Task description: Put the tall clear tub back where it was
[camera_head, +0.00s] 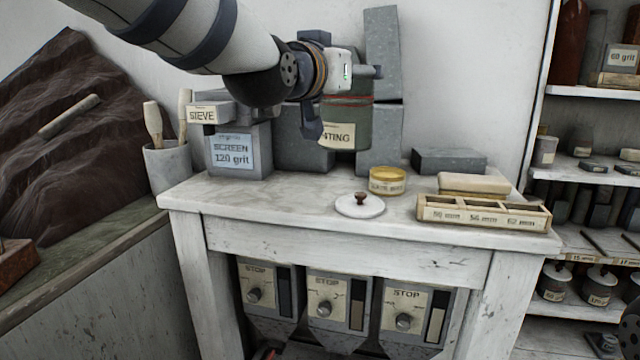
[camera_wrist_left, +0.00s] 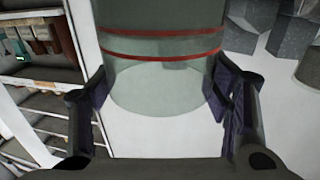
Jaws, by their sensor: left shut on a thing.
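The tall clear tub (camera_head: 350,130) has red bands near its top, a greenish-grey body and a paper label, partly hidden, ending in "TING". My left gripper (camera_head: 343,98) is shut on it near the top. The tub looks upright and above the back of the white bench (camera_head: 290,205), in front of grey blocks. In the left wrist view the tub (camera_wrist_left: 160,45) sits between both fingers (camera_wrist_left: 160,85), with its clear rim end towards the camera. A white round lid with a brown knob (camera_head: 360,205) lies on the bench.
A SCREEN 120 grit box (camera_head: 238,150) and a tool pot (camera_head: 168,165) stand left. A small yellow tub (camera_head: 387,180), a sectioned tray (camera_head: 483,215) and a flat grey block (camera_head: 448,160) are right. The bench's front left is clear. Shelves (camera_head: 590,175) stand right.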

